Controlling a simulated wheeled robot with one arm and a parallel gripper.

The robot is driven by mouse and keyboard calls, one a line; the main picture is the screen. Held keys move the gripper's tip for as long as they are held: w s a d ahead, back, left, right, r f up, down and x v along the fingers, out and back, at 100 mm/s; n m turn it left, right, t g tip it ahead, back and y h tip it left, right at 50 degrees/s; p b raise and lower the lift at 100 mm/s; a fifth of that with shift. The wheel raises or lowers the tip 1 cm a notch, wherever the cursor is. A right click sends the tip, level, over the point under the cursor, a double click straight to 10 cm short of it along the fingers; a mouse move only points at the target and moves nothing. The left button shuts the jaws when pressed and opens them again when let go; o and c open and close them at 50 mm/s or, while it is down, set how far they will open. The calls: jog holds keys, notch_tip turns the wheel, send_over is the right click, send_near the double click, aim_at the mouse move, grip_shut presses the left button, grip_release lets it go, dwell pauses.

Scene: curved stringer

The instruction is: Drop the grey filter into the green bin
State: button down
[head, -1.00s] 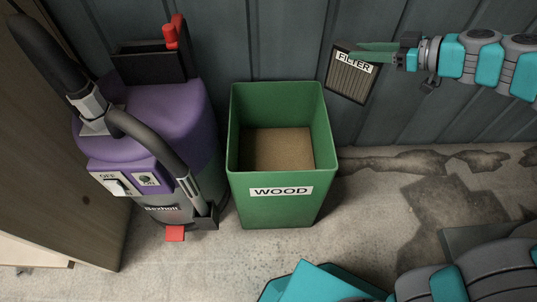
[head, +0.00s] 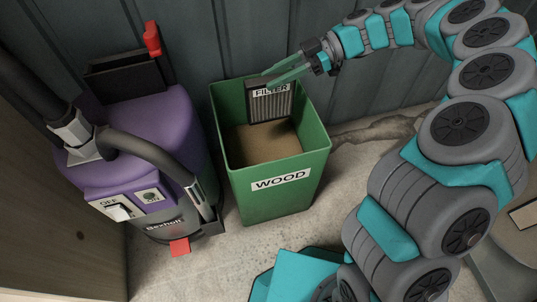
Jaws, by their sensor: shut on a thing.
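The grey filter (head: 270,104) is a ribbed dark panel with a white label reading FILTER along its top. My gripper (head: 285,76) is shut on its top edge, reaching in from the upper right. The filter hangs over the opening of the green bin (head: 270,197), in front of the back wall in the picture. Its lower edge appears below the rim line, but I cannot tell how deep it is. The bin is open-topped, labelled WOOD, with a brown surface inside.
A purple vacuum machine (head: 152,158) with a dark hose (head: 160,152) and a red lever (head: 152,39) stands close to the bin's left. A corrugated dark wall (head: 205,35) is behind. The concrete floor (head: 345,165) right of the bin is partly clear.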

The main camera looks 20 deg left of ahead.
jog(key=shift+f+p, duration=0.3)
jog(key=shift+f, duration=1.05)
jog(key=c, duration=0.5)
grip_release()
jog(key=v, duration=0.8)
jog(key=shift+a, duration=0.1)
